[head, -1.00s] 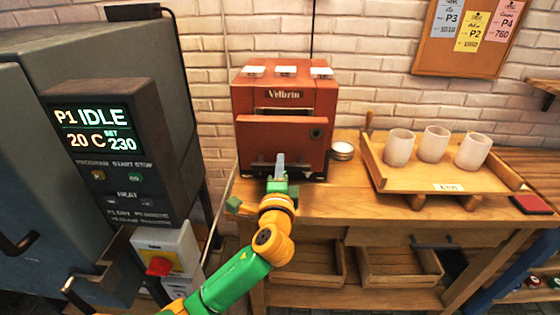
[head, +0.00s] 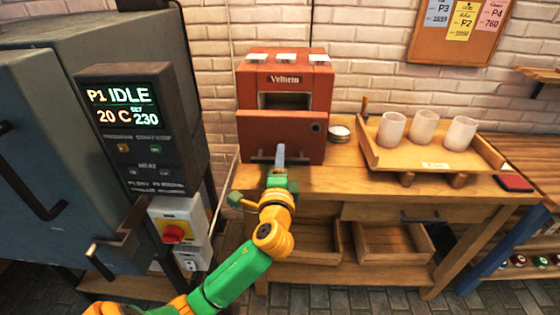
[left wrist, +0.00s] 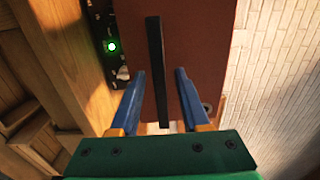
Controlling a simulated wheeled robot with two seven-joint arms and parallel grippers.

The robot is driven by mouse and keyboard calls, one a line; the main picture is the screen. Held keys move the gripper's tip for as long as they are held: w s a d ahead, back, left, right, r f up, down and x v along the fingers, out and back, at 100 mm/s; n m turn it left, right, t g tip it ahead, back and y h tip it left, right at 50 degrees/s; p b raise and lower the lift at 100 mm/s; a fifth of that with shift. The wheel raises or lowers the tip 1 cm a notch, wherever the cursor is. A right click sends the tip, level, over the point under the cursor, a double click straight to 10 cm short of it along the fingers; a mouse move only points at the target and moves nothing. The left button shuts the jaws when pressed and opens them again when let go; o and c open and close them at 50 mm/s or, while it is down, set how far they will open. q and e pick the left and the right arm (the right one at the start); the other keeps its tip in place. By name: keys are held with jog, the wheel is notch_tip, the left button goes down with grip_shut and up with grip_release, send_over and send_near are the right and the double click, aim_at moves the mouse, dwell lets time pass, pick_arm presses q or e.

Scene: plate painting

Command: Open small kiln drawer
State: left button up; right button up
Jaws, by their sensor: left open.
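The small red kiln (head: 285,70) stands on the wooden bench against the wall. Its drawer front (head: 278,129) stands forward of the body, and a dark opening (head: 285,100) shows above it. My left gripper (head: 280,158) is at the lower front of the drawer. In the left wrist view, the black bar handle (left wrist: 156,70) lies between the two open blue fingers (left wrist: 158,100); a gap shows on each side of it. The drawer front (left wrist: 195,45) fills the middle of that view. The inside of the drawer is mostly hidden. My right gripper is not in view.
A large grey kiln (head: 60,170) with a display panel stands close on the left. A wooden tray (head: 440,162) with white cups sits on the bench at right, and a small round tin (head: 339,133) is beside the red kiln. Open wooden boxes (head: 390,243) are below.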

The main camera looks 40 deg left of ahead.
pick_arm(q)
jog(key=b+v, duration=0.1)
jog(key=v, duration=0.6)
dwell(0.4)
jog(key=s+d+f+g+h, duration=0.1)
jog(key=d+f+g+h, duration=0.15)
jog(key=f, duration=1.35)
jog(key=s+d+f+g+h, duration=0.2)
jog(key=f+g+h, duration=0.2)
jog(key=f, duration=1.2)
jog(key=s+d+f+n+g+h, duration=0.2)
jog(key=s+f+n+g, duration=0.15)
jog(key=s+f, duration=0.8)
jog(key=s+f+n+g, duration=0.2)
jog(key=s+f, duration=0.2)
jog(key=s, duration=0.5)
jog(key=s+f+n+g+h, duration=0.1)
jog(key=s+f+n+g, duration=0.1)
jog(key=s, duration=0.8)
notch_tip(320, 180, down, 2)
jog(key=shift+s+d+f+n, duration=0.25)
jog(key=shift+d+n, duration=0.2)
jog(key=shift+n, duration=0.4)
